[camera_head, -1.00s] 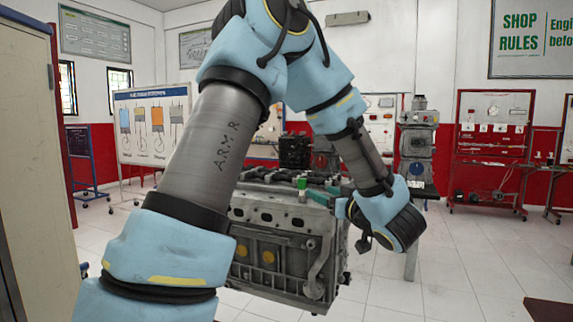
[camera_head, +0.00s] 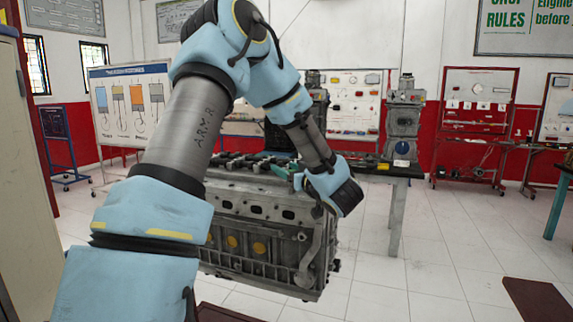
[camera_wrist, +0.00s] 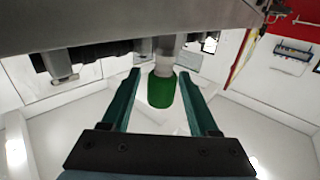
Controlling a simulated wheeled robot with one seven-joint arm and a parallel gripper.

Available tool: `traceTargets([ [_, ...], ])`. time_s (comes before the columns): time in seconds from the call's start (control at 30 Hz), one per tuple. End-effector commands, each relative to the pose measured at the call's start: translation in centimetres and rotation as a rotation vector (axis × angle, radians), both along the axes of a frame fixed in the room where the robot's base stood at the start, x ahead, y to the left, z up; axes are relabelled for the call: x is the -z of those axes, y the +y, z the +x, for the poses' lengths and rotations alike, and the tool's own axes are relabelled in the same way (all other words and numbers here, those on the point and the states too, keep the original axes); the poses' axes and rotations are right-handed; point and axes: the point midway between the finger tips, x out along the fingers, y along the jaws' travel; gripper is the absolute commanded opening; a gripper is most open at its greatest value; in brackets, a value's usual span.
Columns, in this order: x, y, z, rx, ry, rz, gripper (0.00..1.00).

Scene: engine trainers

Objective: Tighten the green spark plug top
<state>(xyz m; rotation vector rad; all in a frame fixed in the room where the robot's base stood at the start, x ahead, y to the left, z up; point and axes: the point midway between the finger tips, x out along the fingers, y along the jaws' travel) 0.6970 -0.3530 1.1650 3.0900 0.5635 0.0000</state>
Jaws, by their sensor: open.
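The green spark plug top (camera_wrist: 161,91) is a green cylinder on a pale stem at the engine's edge in the wrist view. My gripper (camera_wrist: 160,76) is open, with one teal finger on each side of the green top. Narrow gaps show between the top and both fingers, so it is not gripped. In the head view the engine block (camera_head: 262,212) stands in the middle, with my wrist over its top right end.
Dark parts (camera_head: 243,161) line the engine's top. A dark table (camera_head: 385,170) with equipment stands behind it. A second engine display (camera_head: 404,122) rises at the back right. A tan cabinet (camera_head: 18,190) stands close on the left. The floor to the right is mostly clear.

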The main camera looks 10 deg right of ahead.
Motion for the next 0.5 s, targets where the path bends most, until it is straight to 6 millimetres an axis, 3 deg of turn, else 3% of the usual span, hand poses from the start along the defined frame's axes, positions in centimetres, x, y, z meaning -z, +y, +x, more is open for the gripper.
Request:
traceTargets([
  [0.33,0.05,0.16,0.41,0.001,0.000,0.000,0.61],
  [0.5,0.04,0.15,0.40,0.001,0.000,0.001,0.43],
])
